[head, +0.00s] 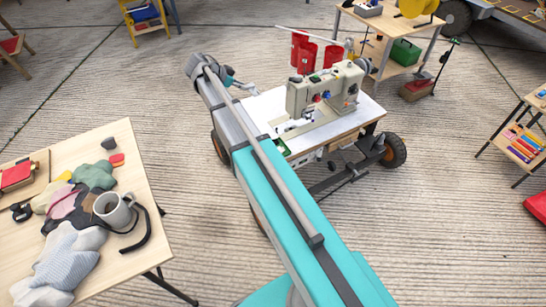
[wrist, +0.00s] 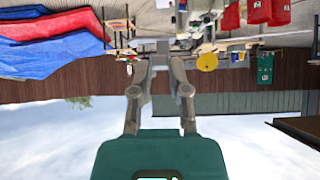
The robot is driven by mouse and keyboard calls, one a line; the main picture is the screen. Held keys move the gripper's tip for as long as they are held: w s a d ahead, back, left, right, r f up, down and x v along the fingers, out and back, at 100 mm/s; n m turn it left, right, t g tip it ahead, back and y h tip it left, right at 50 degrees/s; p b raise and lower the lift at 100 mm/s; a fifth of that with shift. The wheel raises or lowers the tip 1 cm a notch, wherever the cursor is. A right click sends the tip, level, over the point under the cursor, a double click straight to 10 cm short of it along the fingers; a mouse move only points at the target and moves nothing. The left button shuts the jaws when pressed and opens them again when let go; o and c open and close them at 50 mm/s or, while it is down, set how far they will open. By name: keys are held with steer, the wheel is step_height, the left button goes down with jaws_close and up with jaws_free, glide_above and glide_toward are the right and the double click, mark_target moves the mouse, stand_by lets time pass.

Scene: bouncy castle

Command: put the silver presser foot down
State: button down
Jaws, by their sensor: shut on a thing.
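My gripper (wrist: 162,68) shows in the wrist view, with its two grey fingers closed in on a small grey piece. This looks like the silver presser foot (wrist: 162,48), held up in the air at the fingertips. Its outline blends into the cluttered background, so its exact shape and tilt are hard to tell. A cream sewing machine (head: 325,92) stands upright on a white-topped wheeled stand (head: 268,108), just right of my arm.
A wooden table (head: 118,235) at left holds cloth pieces (head: 72,252), a grey mug (head: 113,211) and a dark curved strip. A shelf unit (head: 396,68) with a green box (head: 405,52) stands behind. Open floor lies between.

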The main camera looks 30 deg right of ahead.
steer(key=s+d+f+b, duration=0.1)
steer(key=s+f+b, duration=0.3)
steer(key=f+b, duration=0.5)
steer(key=s+d+f+b, duration=0.2)
steer(key=s+f+b, duration=0.2)
steer(key=f+b, duration=0.6)
steer(key=s+d+f+b, duration=0.2)
steer(key=s+f+b, duration=0.3)
steer(key=f+b, duration=0.4)
steer(key=shift+f, duration=0.8)
steer(key=shift+w, duration=0.1)
steer(key=w+a+f+b, duration=0.1)
steer(key=w+f+b, duration=0.8)
steer(key=w, duration=0.4)
steer(key=shift+a, duration=0.15)
steer(key=shift+w+f+b, duration=0.2)
steer(key=shift+f+b, duration=0.8)
steer(key=shift+b, duration=0.1)
steer(key=shift+w+f+b, duration=0.2)
steer(key=shift+f+b, duration=0.8)
steer(key=shift+b, duration=0.05)
